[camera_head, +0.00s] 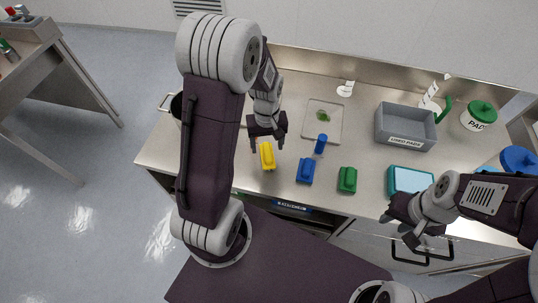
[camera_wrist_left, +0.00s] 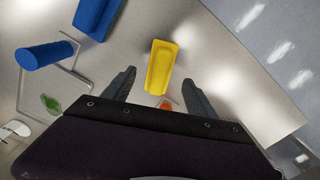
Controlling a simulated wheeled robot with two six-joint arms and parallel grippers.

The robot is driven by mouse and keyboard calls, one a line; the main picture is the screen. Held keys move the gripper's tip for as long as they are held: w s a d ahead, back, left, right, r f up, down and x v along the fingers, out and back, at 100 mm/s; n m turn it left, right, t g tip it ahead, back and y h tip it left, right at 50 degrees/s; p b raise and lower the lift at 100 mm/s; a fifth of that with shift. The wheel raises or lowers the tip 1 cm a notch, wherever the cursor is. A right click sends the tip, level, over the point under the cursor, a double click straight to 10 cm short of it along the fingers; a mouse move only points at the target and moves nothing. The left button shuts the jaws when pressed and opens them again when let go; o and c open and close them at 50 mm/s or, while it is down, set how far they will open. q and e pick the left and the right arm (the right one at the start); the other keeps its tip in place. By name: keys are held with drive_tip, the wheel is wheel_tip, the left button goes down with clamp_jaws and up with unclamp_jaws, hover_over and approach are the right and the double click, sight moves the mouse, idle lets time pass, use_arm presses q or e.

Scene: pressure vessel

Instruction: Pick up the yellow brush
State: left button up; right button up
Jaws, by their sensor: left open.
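The yellow brush (camera_head: 267,156) lies on the steel counter (camera_head: 225,165) near its front edge, left of the blue and green brushes. My left gripper (camera_head: 266,145) is open just above and behind it, with nothing held. In the left wrist view the yellow brush (camera_wrist_left: 160,66) shows between and beyond the two spread fingers of my left gripper (camera_wrist_left: 158,78). I cannot tell how high the fingers are above it. My right gripper (camera_head: 398,228) hangs by the counter's front edge at the right, fingers apart and empty.
A blue brush (camera_head: 305,171) and a green brush (camera_head: 347,179) lie to the right. A grey bin (camera_head: 405,126), teal-rimmed tray (camera_head: 410,180) and green-lidded jar (camera_head: 479,116) are further right.

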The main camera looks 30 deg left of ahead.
sight(267, 151)
use_arm(q)
wheel_tip(267, 151, down, 5)
drive_tip(key=shift+s+r, duration=0.15)
drive_tip(key=shift+r, duration=0.05)
drive_tip(key=shift+f, duration=0.4)
drive_tip(key=shift+r, duration=0.1)
clamp_jaws()
drive_tip(key=shift+w+r, duration=0.15)
drive_tip(key=shift+r, duration=0.85)
drive_tip(key=shift+w+r, duration=0.1)
drive_tip(key=shift+r, duration=0.85)
drive_tip(key=s+d+r, duration=0.7)
drive_tip(key=s, duration=0.2)
drive_tip(key=shift+s, duration=0.35)
